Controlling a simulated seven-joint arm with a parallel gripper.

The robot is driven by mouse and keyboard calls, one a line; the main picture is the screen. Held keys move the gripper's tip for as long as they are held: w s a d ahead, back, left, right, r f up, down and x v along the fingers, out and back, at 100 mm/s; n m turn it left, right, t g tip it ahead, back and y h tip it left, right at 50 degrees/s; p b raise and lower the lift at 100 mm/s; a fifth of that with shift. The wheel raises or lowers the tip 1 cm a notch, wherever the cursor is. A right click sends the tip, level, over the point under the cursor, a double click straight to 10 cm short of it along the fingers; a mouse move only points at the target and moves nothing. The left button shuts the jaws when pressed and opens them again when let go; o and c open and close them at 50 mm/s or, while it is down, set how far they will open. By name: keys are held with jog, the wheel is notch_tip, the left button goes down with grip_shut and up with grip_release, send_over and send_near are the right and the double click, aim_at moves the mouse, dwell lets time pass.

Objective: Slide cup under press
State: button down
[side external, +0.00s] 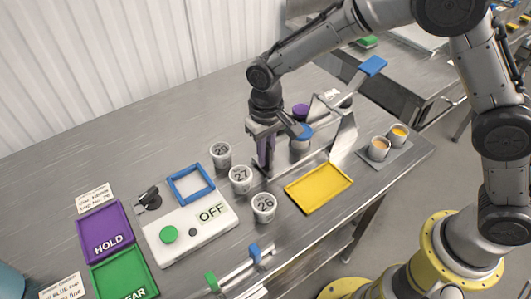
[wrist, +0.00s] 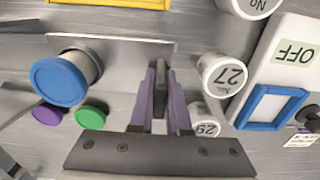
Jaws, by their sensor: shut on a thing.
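My gripper (side external: 265,160) points down with purple fingers, which also show in the wrist view (wrist: 160,90). They are shut on a narrow dark upright handle (wrist: 160,88) beside a flat steel plate (wrist: 120,45). A cup with a blue lid (wrist: 62,82) stands on this plate, to the left of my fingers in the wrist view. In the side view the blue-lidded cup (side external: 300,146) is just right of my gripper, partly covered by it. The press (side external: 345,136) is a steel frame right of the cup, with a blue-ended lever (side external: 372,65) raised. Whether the cup is under its head is unclear.
Numbered white cups 29 (side external: 220,154), 27 (side external: 240,179) and 26 (side external: 264,207) stand left of and in front of my gripper. A yellow tray (side external: 320,188) lies in front. Purple (wrist: 46,115) and green (wrist: 90,118) discs are near the cup.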

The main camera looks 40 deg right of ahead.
jog(key=d, duration=1.4)
jog(key=shift+d+r, duration=0.1)
jog(key=shift+d, duration=0.15)
jog(key=c, duration=1)
grip_release()
jog(key=shift+c, duration=0.2)
jog(key=shift+o, duration=0.8)
notch_tip(320, 180, up, 14)
